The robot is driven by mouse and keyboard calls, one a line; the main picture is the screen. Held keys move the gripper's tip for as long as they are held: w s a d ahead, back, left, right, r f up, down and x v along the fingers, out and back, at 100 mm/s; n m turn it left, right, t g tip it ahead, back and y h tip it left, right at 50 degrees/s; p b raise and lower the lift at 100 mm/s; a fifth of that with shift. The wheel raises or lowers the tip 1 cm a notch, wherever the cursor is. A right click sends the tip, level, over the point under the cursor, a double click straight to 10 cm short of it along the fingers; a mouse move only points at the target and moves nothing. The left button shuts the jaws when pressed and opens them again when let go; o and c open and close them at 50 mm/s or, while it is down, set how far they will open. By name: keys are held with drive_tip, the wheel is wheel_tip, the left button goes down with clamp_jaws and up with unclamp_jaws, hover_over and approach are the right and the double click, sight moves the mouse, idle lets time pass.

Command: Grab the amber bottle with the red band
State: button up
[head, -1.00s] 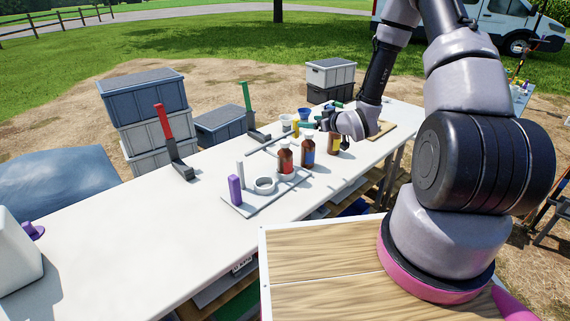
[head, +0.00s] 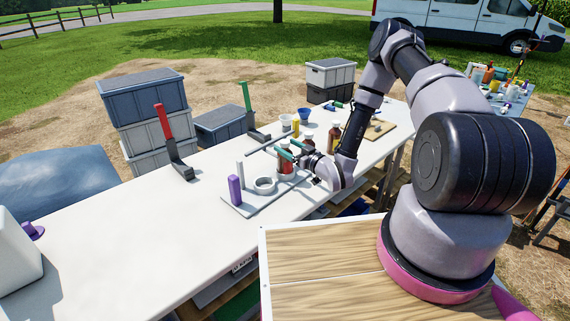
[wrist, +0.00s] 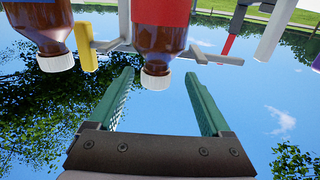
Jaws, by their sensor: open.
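The amber bottle with the red band (head: 285,170) stands upright at the far end of the grey holder plate (head: 248,207), partly hidden by my gripper (head: 287,150). In the wrist view, which is upside down, this bottle (wrist: 160,38) hangs from the top edge with its white cap between the line of my two green fingers. My gripper (wrist: 158,75) is open and empty, its fingertips close to the cap. Contact cannot be told. A second amber bottle (wrist: 45,28) shows at the upper left of the wrist view; my wrist mostly hides it in the head view.
A purple vial (head: 235,189) and a white ring (head: 265,186) sit on the plate. Red (head: 166,130) and green (head: 248,100) uprights stand behind.

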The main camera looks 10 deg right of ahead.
drive_tip(key=x, duration=0.5)
drive_tip(key=shift+w+d+r, duration=0.1)
drive_tip(key=shift+w+d, duration=0.05)
drive_tip(key=shift+w, duration=0.1)
clamp_jaws()
idle(1.2)
